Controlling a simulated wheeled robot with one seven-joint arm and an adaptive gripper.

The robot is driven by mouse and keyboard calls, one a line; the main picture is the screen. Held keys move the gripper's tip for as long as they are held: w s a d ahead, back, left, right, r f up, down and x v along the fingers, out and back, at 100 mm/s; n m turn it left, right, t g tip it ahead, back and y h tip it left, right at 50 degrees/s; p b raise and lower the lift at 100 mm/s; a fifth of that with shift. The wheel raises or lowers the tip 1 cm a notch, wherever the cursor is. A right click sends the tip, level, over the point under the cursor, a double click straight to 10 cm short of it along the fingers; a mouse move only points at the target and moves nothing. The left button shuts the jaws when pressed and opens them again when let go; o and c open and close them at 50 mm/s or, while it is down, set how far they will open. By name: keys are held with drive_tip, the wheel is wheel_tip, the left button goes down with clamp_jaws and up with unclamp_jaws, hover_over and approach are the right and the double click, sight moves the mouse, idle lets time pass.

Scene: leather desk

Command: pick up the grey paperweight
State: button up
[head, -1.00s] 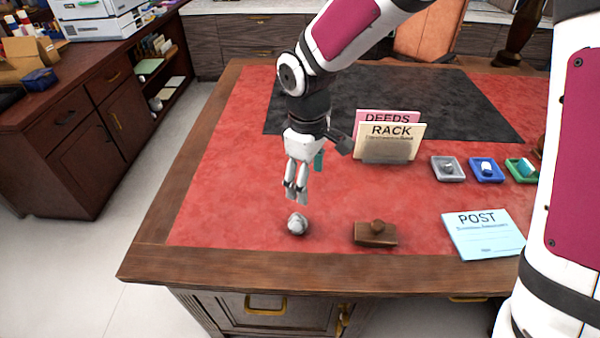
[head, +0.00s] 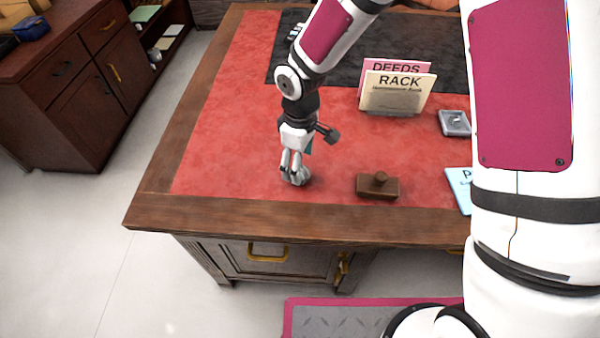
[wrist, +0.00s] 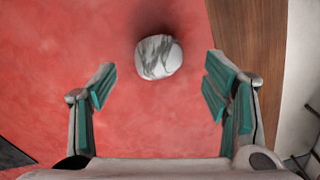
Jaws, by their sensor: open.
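The grey paperweight (wrist: 158,57) is a rounded, pale stone with darker grey veins. In the wrist view it lies on the red leather, just beyond the fingertips and roughly centred between them. My gripper (wrist: 158,88) is open, with its teal finger pads apart and nothing between them. In the head view my gripper (head: 293,178) is low over the desk at the paperweight (head: 301,179), hiding part of it. I cannot tell from the head view whether they touch.
The wooden desk edge (head: 250,215) is close in front. The leather left of the gripper is clear.

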wheel_tip(320, 180, down, 4)
drive_tip(key=shift+f, duration=0.15)
drive_tip(key=shift+c, duration=0.3)
drive_tip(key=c, duration=1.3)
